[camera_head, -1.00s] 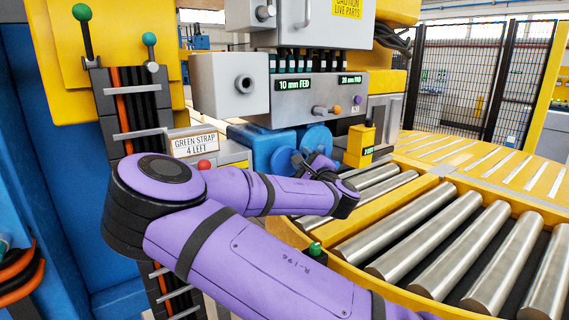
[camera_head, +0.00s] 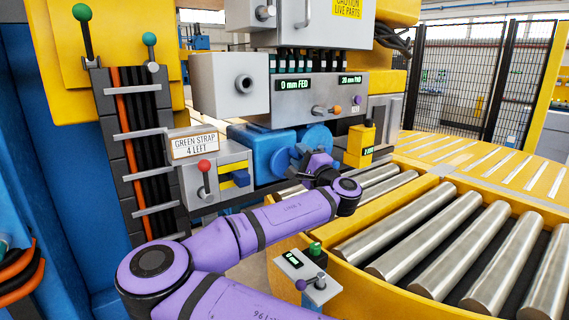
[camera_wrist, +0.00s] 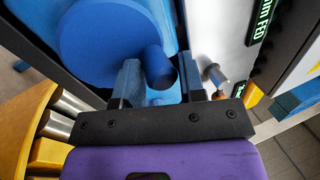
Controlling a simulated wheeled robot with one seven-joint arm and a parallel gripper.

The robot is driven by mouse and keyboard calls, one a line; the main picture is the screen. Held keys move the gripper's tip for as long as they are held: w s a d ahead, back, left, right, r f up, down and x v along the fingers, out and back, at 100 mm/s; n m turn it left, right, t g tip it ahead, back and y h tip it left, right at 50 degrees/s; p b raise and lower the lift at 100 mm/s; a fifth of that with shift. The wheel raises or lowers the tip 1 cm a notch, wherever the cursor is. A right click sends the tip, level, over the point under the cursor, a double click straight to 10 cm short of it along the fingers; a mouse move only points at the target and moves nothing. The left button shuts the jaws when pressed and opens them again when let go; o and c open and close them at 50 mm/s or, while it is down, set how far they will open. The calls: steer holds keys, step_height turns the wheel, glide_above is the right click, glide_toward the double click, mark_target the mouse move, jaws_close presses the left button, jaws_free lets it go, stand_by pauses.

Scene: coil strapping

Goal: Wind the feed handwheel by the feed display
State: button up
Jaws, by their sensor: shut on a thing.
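The feed display (camera_head: 294,85) on the grey panel reads what looks like 0 mm FED. Below the panel is the blue feed handwheel (camera_head: 316,135), partly hidden by my gripper (camera_head: 308,155). In the wrist view the handwheel (camera_wrist: 100,45) is a blue disc with a stubby round blue handle (camera_wrist: 157,66) sticking out. The feed display (camera_wrist: 262,22) also shows at the wrist view's upper right edge.
A second display (camera_head: 352,79), a metal knob and orange and purple knobs share the panel. A yellow post (camera_head: 360,143) stands to the right. A roller conveyor (camera_head: 440,235) fills the right. A red-knobbed lever (camera_head: 204,175) and a small control box (camera_head: 305,275) are nearby.

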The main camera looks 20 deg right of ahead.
stand_by(0.3)
steer(key=shift+s+a+r+n+g+y, duration=0.15)
steer(key=shift+n+y, duration=0.3)
steer(key=shift+n, duration=0.6)
steer(key=shift+w+a+n+g+y, duration=0.1)
steer(key=shift+a+n+g+y, duration=0.3)
steer(key=shift+n, duration=0.7)
steer(key=shift+s+a+r+n+g+y, duration=0.1)
steer(key=shift+n+y, duration=0.45)
steer(key=shift+n, duration=0.5)
steer(key=o, duration=1.6)
steer(key=shift+s, duration=0.1)
steer(key=shift+c, duration=0.2)
steer(key=shift+o, duration=0.4)
steer(key=shift+s+d, duration=0.25)
steer(key=shift+s, duration=0.15)
steer(key=shift+s+d, duration=0.25)
steer(key=shift+s, duration=0.55)
steer(key=shift+s+d, duration=0.2)
steer(key=shift+s, duration=0.6)
steer(key=shift+s+d, duration=0.25)
steer(key=shift+s, duration=0.55)
